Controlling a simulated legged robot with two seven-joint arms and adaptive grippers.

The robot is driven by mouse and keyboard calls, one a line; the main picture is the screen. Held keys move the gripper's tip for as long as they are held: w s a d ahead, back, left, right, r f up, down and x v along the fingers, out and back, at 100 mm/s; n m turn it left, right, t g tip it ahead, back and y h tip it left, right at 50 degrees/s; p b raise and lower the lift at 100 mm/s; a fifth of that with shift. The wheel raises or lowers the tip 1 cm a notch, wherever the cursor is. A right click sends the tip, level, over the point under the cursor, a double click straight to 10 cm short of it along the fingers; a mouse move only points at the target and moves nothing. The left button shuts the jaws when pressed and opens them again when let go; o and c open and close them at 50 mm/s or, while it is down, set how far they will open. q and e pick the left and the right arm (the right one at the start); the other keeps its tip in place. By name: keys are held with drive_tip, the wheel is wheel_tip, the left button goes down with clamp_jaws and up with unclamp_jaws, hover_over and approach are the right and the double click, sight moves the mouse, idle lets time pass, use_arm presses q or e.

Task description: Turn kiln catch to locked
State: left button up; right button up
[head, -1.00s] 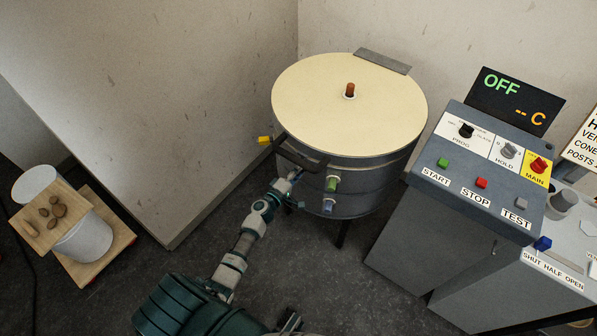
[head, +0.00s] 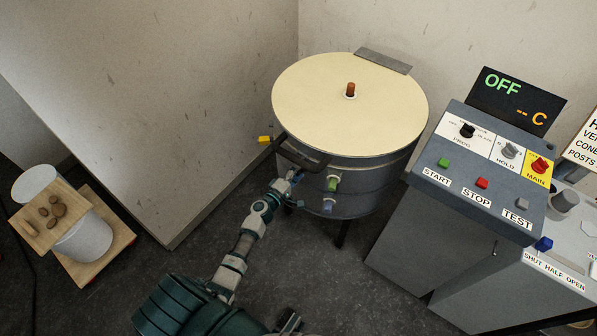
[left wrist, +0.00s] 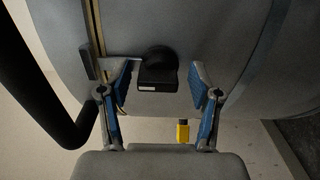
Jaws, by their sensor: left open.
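The round kiln (head: 370,176) stands in the corner with its pale lid (head: 330,100) down. In the left wrist view a black catch knob (left wrist: 158,70) with a small white mark sits on the kiln's grey side wall (left wrist: 200,25). My left gripper (head: 293,175) is at the kiln's front, below the dark lid handle (head: 300,155). In the left wrist view my left gripper (left wrist: 158,78) is open, with one blue fingertip on each side of the knob and gaps between. In the head view the catch is hidden behind the gripper.
A dark curved bar (left wrist: 40,85), a yellow piece (left wrist: 183,130) and green (head: 333,184) and blue (head: 328,206) fittings are near the gripper. A control console (head: 470,190) reading OFF stands right. A bucket (head: 85,240) and board with brown lumps stand left.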

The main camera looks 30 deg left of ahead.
use_arm(q)
drive_tip(key=s+a, duration=0.1)
drive_tip(key=s, duration=1)
drive_tip(key=shift+s, duration=0.35)
use_arm(e)
drive_tip(key=shift+a, duration=0.1)
use_arm(q)
drive_tip(key=shift+f, duration=0.1)
drive_tip(key=s+d+f+m+g+h+p, duration=0.1)
drive_tip(key=s+d+f+m+g+h, duration=0.1)
drive_tip(key=s+d+f+m+g, duration=0.6)
drive_tip(key=s+d+f+m+g+h+p, duration=0.1)
drive_tip(key=s+d+f+m+g, duration=0.2)
drive_tip(key=d+f, duration=0.7)
drive_tip(key=s+a+f+m+g+y, duration=0.1)
drive_tip(key=s+f+m, duration=0.3)
drive_tip(key=s, duration=0.5)
drive_tip(key=s+a+f+m+g+y, duration=0.1)
drive_tip(key=s+f+m+g+y, duration=0.2)
drive_tip(key=s+f, duration=0.6)
drive_tip(key=shift+s+a+f+m+g, duration=0.25)
drive_tip(key=shift+s+a+m+g, duration=0.05)
drive_tip(key=shift+s+m+g, duration=0.35)
use_arm(e)
drive_tip(key=s+f, duration=0.3)
drive_tip(key=f, duration=0.2)
drive_tip(key=shift+s+d+f, duration=0.2)
drive_tip(key=shift+d+f, duration=0.05)
use_arm(q)
drive_tip(key=shift+w, duration=0.1)
